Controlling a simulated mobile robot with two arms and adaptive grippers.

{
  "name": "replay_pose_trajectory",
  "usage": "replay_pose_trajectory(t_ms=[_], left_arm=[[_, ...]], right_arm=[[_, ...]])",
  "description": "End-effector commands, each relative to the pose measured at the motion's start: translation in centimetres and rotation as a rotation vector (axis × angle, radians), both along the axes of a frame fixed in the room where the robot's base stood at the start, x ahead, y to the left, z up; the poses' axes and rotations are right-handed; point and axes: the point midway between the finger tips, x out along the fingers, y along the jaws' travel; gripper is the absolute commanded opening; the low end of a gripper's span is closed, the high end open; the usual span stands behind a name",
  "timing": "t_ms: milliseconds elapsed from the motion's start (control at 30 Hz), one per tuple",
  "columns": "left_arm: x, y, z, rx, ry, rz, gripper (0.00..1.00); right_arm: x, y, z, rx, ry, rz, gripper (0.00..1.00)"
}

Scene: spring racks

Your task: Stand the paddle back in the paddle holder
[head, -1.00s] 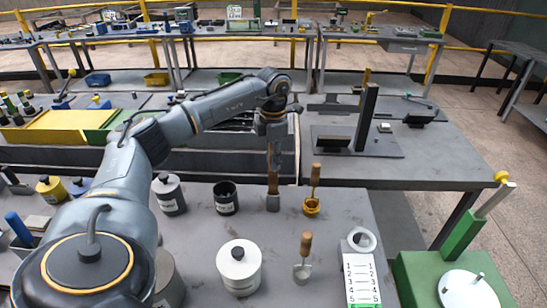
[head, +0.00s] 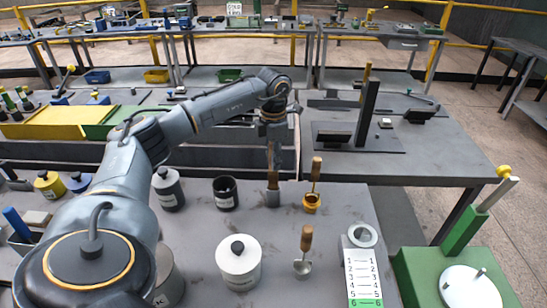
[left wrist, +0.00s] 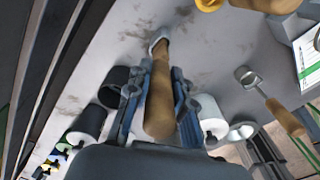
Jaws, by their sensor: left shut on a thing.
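The paddle, a tool with a wooden handle (head: 273,181), stands about upright under my left gripper (head: 274,160). The gripper is shut on the handle, and the left wrist view shows the handle (left wrist: 160,100) between its two fingers (left wrist: 158,92). The handle's lower end meets a small grey piece (head: 273,198), which looks like the paddle holder on the bench. The left wrist view shows a pale rim (left wrist: 158,44) around that end. I cannot tell how deep the paddle sits, and its lower part is hidden. My right gripper is not in view.
A yellow holder (head: 311,208) with a wooden-handled tool stands close to the right. A wooden-handled metal scoop (head: 302,267) is nearer me. A black pot (head: 225,194) and a white lidded pot (head: 238,265) stand to the left and front. A numbered card (head: 362,275) lies at right.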

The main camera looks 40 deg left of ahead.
Motion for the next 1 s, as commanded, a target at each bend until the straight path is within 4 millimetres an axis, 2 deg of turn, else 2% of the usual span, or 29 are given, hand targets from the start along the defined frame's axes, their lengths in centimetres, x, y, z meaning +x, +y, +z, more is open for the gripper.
replay_pose_trajectory(t_ms=[1000], left_arm=[[0.0,0.0,-2.1,0.000,-0.001,0.000,0.00]], right_arm=[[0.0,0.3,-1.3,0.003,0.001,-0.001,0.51]])
